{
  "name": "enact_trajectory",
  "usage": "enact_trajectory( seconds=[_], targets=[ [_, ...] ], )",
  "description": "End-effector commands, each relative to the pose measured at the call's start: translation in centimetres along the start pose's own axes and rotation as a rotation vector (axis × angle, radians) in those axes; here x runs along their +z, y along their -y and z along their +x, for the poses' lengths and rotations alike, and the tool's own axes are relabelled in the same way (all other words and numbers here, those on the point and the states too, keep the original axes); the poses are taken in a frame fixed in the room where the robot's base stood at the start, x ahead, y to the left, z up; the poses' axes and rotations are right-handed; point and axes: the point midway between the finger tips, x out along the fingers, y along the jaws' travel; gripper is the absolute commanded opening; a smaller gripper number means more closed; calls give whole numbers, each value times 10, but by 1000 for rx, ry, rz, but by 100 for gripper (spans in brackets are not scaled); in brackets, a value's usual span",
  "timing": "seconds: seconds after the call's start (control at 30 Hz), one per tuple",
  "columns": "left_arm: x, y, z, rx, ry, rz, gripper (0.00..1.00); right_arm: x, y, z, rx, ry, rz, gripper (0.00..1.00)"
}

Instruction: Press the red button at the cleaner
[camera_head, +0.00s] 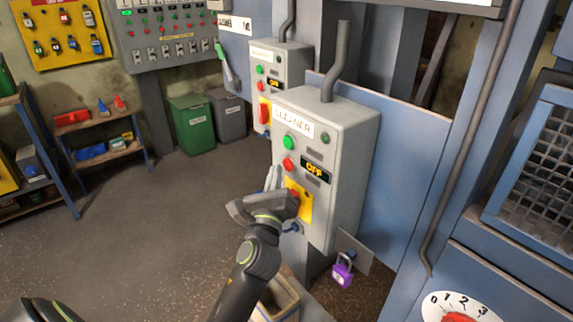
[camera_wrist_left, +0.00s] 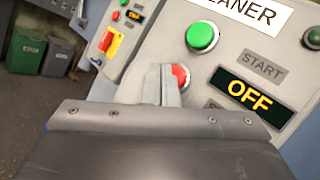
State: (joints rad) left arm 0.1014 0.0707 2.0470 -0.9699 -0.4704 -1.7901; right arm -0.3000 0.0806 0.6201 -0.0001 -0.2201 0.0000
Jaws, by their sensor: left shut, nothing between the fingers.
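The grey cleaner box (camera_head: 345,155) stands right of centre in the head view, with a "CLEANER" label on its front. Its red button (camera_head: 288,164) is below the green button (camera_head: 289,142) and left of the display (camera_head: 315,170), which reads OFF. In the left wrist view the red button (camera_wrist_left: 181,76) is partly hidden behind the fingertips of my left gripper (camera_wrist_left: 162,84). My left gripper (camera_head: 272,178) is shut and empty, just in front of the box. I cannot tell whether the fingertips touch the button. My right gripper is not in view.
A yellow plate (camera_head: 299,203) with a red switch is below the buttons, partly behind my gripper. A purple padlock (camera_head: 342,272) hangs at the lower right of the box. A second similar box (camera_head: 289,62) stands behind. Open floor (camera_head: 150,220) lies to the left.

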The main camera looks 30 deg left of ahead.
Motion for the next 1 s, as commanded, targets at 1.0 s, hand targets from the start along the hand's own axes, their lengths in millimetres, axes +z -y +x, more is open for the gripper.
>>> enact_trajectory(
  seconds=[1.0],
  targets=[
    [25,-26,-35,0,0,0,0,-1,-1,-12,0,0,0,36]
  ],
)
